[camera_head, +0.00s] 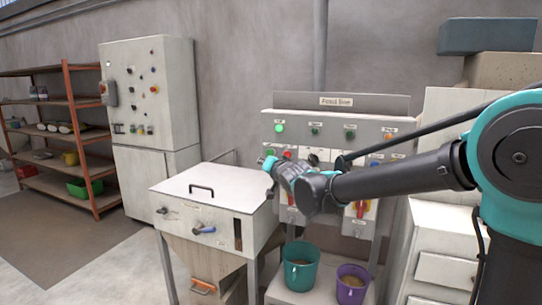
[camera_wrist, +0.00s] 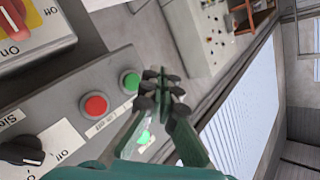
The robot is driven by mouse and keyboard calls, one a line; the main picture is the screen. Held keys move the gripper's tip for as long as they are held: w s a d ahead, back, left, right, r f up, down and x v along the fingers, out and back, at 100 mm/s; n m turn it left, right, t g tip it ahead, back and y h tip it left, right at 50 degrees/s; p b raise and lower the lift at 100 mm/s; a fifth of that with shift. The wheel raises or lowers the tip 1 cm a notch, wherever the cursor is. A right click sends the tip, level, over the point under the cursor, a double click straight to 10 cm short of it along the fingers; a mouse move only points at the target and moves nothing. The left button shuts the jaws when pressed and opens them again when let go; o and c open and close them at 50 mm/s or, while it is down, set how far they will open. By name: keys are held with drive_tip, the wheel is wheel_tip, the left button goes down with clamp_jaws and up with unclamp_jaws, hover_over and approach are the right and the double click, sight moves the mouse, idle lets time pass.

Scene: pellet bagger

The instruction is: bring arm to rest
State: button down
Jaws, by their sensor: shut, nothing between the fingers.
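My gripper (camera_head: 268,162) is at the end of my arm, which reaches in from the right in the head view. It is in front of the left part of the control panel (camera_head: 340,103), near its row of buttons. In the wrist view my gripper (camera_wrist: 163,88) has its fingers together with nothing between them. A green button (camera_wrist: 130,81) and a red button (camera_wrist: 95,104) on a grey box show beside the fingers. I cannot tell whether the fingers touch the panel. A green lamp (camera_head: 279,128) glows at the panel's upper left.
A white hopper box (camera_head: 215,190) with a lid handle stands left of the panel. A teal bucket (camera_head: 300,268) and a purple bucket (camera_head: 352,285) stand below. A cabinet (camera_head: 152,90) and an orange-framed shelf (camera_head: 70,110) are at left. White drawers (camera_head: 440,270) stand at right.

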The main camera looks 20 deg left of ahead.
drive_tip(key=shift+d, duration=0.1)
drive_tip(key=s+d+f+g+h, duration=0.1)
drive_tip(key=d+f+h, duration=0.2)
drive_tip(key=d+f, duration=0.55)
drive_tip(key=s+d+f+m+g+h, duration=0.1)
drive_tip(key=d+f+h, duration=0.2)
drive_tip(key=d, duration=1.1)
drive_tip(key=s+d+f+h, duration=0.1)
drive_tip(key=d+f+h, duration=0.2)
drive_tip(key=d+f, duration=0.55)
drive_tip(key=s+d+f+g, duration=0.2)
drive_tip(key=s+d+f, duration=0.2)
drive_tip(key=s+d, duration=0.2)
drive_tip(key=s+d+f+g+h, duration=0.1)
drive_tip(key=s+d+f, duration=0.3)
drive_tip(key=s, duration=0.5)
drive_tip(key=s+d+f+g, duration=0.3)
drive_tip(key=s+d+f, duration=0.1)
drive_tip(key=s+d, duration=0.3)
drive_tip(key=shift+s+d+f+h, duration=0.2)
drive_tip(key=shift+d+f+h, duration=0.15)
drive_tip(key=shift+d, duration=0.6)
drive_tip(key=shift+d, duration=0.1)
